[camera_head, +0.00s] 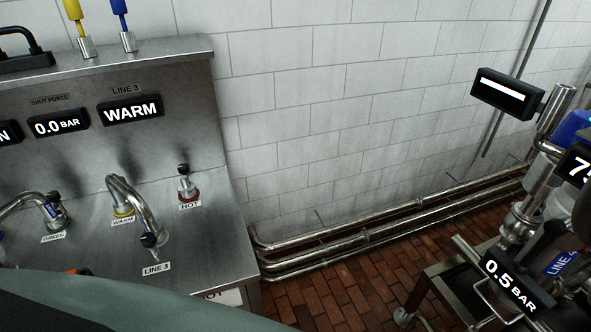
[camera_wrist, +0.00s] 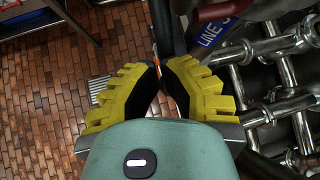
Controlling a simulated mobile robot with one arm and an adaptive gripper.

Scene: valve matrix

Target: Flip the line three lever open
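A LINE 3 label (camera_head: 157,269) lies on the steel counter below a curved metal spout (camera_head: 135,205) in the head view. A LINE 3 display (camera_head: 131,109) above it reads WARM. A blue label with "LINE" and a cut-off number (camera_wrist: 214,33) is by the pipes in the wrist view. I cannot tell which lever belongs to line three. My gripper (camera_wrist: 161,63) has yellow fingers with the tips nearly together. A dark upright bar (camera_wrist: 161,25) shows just beyond the tips; I see no clear hold on it. The gripper is not visible in the head view.
Metal pipes (camera_wrist: 275,50) crowd the right of the wrist view. In the head view, a rig with a 0.5 BAR display (camera_head: 511,281) stands at right. Wall pipes (camera_head: 365,235) run low along the tiles. Brick floor (camera_head: 345,285) is open between counter and rig.

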